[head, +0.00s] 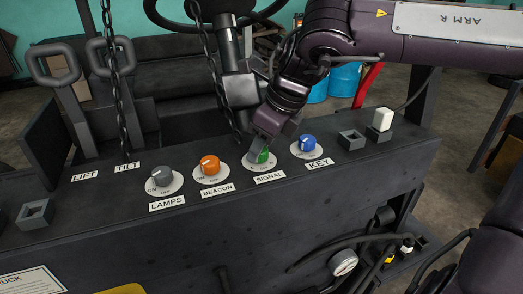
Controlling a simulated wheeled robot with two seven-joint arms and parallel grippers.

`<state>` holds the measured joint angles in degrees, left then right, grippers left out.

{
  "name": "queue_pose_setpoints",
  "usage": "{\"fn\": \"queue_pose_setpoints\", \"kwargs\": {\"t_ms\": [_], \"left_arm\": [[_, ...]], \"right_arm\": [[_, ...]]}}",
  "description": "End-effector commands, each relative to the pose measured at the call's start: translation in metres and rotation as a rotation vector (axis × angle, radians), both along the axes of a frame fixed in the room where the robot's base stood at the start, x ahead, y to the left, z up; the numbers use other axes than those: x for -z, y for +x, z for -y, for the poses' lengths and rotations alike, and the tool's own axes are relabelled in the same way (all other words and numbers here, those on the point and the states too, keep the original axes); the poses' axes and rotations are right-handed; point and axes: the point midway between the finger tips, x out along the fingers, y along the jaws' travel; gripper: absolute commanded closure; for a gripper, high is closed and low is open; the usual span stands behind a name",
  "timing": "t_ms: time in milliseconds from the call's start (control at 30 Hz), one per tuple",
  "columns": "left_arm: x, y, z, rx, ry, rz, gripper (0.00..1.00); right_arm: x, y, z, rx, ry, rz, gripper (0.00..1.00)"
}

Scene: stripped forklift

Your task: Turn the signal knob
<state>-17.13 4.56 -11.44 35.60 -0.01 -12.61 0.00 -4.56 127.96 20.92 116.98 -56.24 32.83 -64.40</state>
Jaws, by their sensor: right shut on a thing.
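The signal knob (262,155) is green and sits on a pale round dial on the dark console, above the SIGNAL label (270,177). My right gripper (262,146) comes down from above and is shut on the green knob, hiding much of it and part of its dial markings. The knob's pointer cannot be made out. My left gripper is not in the head view.
The orange beacon knob (210,166) stands close on the left and the blue key knob (308,143) close on the right. The grey lamps knob (162,176) is further left. Chains (213,70), a steering column (231,60) and a white block (383,119) rise around the console.

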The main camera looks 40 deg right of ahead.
Motion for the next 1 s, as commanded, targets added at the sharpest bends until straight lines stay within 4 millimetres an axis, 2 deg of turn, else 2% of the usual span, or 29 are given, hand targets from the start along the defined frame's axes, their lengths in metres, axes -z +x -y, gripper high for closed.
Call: {"fn": "queue_pose_setpoints", "kwargs": {"t_ms": [300, 800, 833, 967, 1000], "left_arm": [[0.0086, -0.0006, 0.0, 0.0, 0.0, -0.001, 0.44], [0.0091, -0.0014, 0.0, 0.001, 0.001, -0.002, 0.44], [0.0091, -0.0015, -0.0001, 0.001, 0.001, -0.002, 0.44], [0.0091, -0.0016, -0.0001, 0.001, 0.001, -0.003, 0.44], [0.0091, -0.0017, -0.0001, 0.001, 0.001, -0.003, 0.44]], "right_arm": [[0.0004, -0.0002, -0.0005, 0.109, -0.001, 0.001, 0.89], [-0.0004, -0.0001, -0.0003, 0.126, 0.001, 0.0, 0.89], [-0.0004, -0.0001, -0.0003, 0.126, 0.001, 0.0, 0.62], [-0.0002, -0.0001, -0.0003, 0.126, 0.0, 0.0, 0.45], [-0.0002, -0.0001, -0.0003, 0.126, 0.0, 0.0, 0.44]]}}
